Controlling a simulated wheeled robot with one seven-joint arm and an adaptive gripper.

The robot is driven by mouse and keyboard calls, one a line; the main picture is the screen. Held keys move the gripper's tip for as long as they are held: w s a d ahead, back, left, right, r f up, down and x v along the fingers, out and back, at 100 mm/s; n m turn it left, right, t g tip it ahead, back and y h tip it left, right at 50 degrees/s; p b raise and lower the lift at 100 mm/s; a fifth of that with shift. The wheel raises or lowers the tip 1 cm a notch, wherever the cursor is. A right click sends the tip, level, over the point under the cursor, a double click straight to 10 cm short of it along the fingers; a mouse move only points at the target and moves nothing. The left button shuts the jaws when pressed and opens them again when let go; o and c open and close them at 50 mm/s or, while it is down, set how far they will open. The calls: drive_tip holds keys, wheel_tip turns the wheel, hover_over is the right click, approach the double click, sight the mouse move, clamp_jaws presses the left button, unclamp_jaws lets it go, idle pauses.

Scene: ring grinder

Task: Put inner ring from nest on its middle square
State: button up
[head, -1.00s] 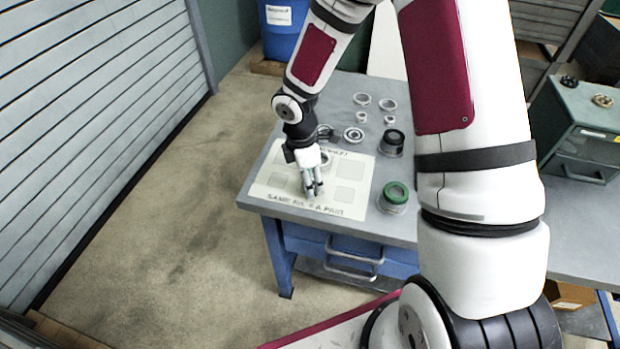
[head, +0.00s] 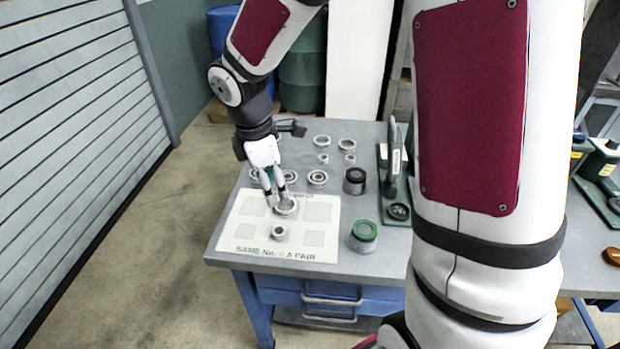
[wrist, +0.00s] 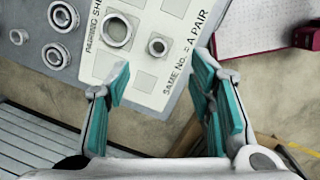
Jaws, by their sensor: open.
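A small metal ring (head: 280,233), the likely inner ring, sits on the front middle square of the white marking sheet (head: 228,243). It also shows in the wrist view (wrist: 158,46). A larger ring (head: 287,207) sits behind it in the middle column, also seen in the wrist view (wrist: 117,30). My gripper (head: 278,203) appears in front of part of the larger ring in the head view. In the wrist view my gripper (wrist: 160,75) is open, with nothing between its fingers, and both rings lie beyond the fingertips. I cannot tell which thing is the nest.
A green-topped cup (head: 364,232) and a black-topped cup (head: 355,180) stand right of the sheet. Several loose rings lie behind it, including one at the back (head: 347,144). A dark upright stand (head: 393,165) is farther right. Outer squares look empty.

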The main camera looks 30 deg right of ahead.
drive_tip(key=s+r+m+t+y, duration=0.2)
drive_tip(key=s+r+m+t, duration=0.3)
drive_tip(key=s+r+m, duration=1)
drive_tip(key=shift+s+d+r, duration=0.3)
drive_tip(key=shift+s+r, duration=0.6)
drive_tip(key=shift+s, duration=1.35)
